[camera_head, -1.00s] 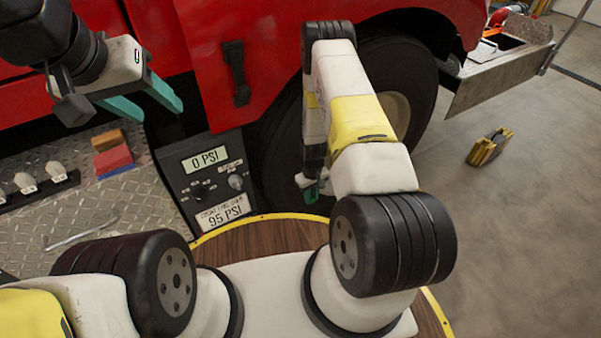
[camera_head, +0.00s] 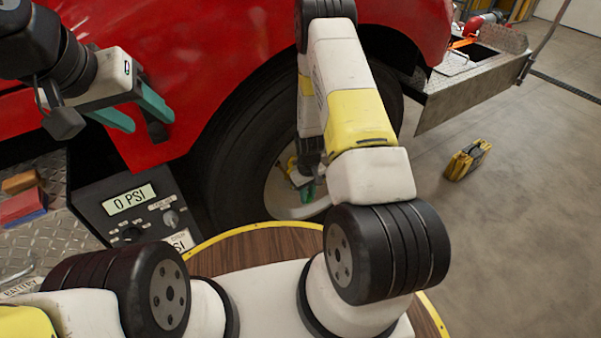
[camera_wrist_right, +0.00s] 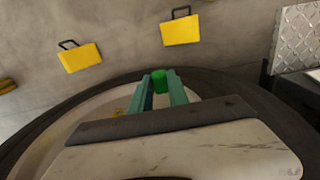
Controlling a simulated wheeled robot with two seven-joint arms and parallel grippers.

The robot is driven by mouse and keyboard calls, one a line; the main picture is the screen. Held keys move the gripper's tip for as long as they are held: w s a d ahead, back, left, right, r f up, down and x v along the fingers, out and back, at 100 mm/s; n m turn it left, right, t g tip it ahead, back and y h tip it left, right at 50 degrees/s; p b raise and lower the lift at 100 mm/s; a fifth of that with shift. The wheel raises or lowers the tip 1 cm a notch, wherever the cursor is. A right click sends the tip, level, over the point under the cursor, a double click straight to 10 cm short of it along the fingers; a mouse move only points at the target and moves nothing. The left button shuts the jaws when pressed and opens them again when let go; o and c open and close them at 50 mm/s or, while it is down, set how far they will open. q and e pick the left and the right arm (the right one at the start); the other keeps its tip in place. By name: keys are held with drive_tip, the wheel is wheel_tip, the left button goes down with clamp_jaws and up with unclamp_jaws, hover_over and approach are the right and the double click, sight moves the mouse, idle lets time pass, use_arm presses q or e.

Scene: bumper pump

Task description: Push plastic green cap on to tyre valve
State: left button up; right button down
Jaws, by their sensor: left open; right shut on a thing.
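The green cap (camera_wrist_right: 158,80) is between the fingertips of my right gripper (camera_wrist_right: 160,84) in the right wrist view. My right gripper is shut on it. In the head view my right gripper (camera_head: 307,191) is small, partly behind my own arm, in front of the pale wheel rim (camera_head: 286,205) inside the black tyre (camera_head: 232,165). I cannot make out the tyre valve in either view, nor tell whether the cap touches anything. My left gripper (camera_head: 138,110) is open and empty at the upper left, in front of the red vehicle body.
A pump box (camera_head: 133,205) reading 0 PSI stands left of the tyre. Yellow cases lie on the floor, one right of the wheel (camera_head: 466,160). The red fender (camera_head: 215,60) arches over the tyre. A metal step (camera_head: 470,90) juts out at right.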

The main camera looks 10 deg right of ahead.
drive_tip(key=shift+w+a, duration=0.3)
drive_tip(key=shift+w, duration=0.4)
drive_tip(key=shift+w+a, duration=0.25)
drive_tip(key=shift+w, duration=0.5)
drive_tip(key=shift+w+a, duration=0.3)
drive_tip(key=shift+w, duration=0.4)
drive_tip(key=shift+w+a, duration=0.25)
drive_tip(key=shift+w, duration=0.45)
drive_tip(key=c, duration=1.2)
unclamp_jaws()
